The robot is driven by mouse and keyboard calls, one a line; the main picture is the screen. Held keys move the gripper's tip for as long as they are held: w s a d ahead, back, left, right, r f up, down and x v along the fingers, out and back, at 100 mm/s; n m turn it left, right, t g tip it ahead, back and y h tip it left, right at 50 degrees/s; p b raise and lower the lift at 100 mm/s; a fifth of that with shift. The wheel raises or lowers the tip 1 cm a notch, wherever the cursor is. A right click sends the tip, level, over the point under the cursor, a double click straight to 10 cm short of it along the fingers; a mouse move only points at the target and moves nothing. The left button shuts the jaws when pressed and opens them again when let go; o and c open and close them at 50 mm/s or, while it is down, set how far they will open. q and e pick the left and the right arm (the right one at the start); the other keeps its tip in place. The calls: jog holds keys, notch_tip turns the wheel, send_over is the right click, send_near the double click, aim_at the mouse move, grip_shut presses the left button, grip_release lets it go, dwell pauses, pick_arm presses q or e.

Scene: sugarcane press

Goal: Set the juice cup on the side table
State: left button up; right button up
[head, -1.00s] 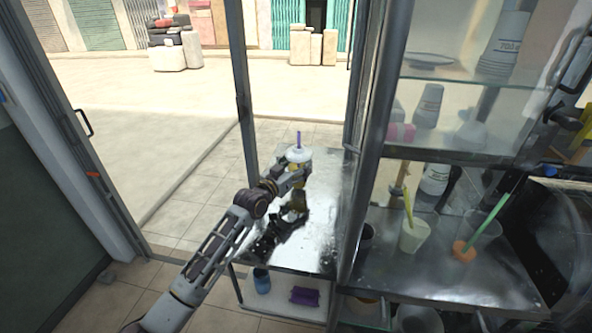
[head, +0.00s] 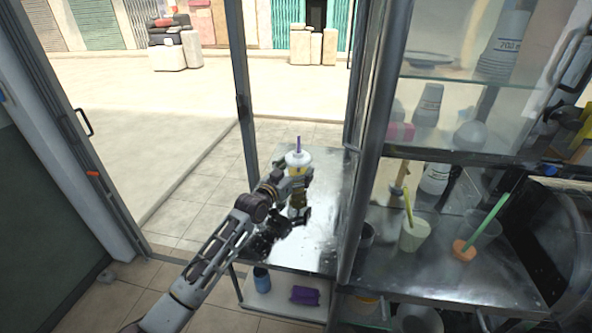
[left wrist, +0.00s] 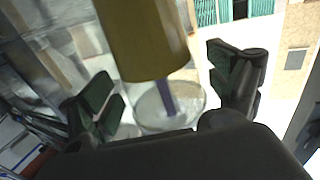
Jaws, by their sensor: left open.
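The juice cup (head: 298,159) has a white, clear-looking lid, yellow contents and a purple straw. In the head view it shows over the far part of the metal side table (head: 318,240), just behind my left gripper (head: 301,196). The gripper and wrist hide its lower part, so I cannot tell whether its base rests on the table. In the left wrist view the cup's yellow-brown body (left wrist: 146,38), clear lid and straw show between the spread fingers of my left gripper (left wrist: 170,92). The fingers look apart from the cup. My right gripper is not in view.
A dark metal post (head: 366,150) stands right of the side table. Beyond it, a counter holds a pale cup with a yellow straw (head: 414,236) and an orange item (head: 464,250). A lower shelf holds a blue bottle (head: 262,280) and a purple item (head: 305,295). The table's front right is bare.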

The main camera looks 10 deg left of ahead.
pick_arm(q)
jog(key=shift+r, duration=0.2)
jog(key=shift+s+a+f, duration=0.1)
jog(key=shift+s+a, duration=0.2)
jog(key=shift+s, duration=0.35)
jog(key=shift+b+v, duration=0.35)
jog(key=shift+v, duration=4.95)
jog(key=shift+s, duration=0.1)
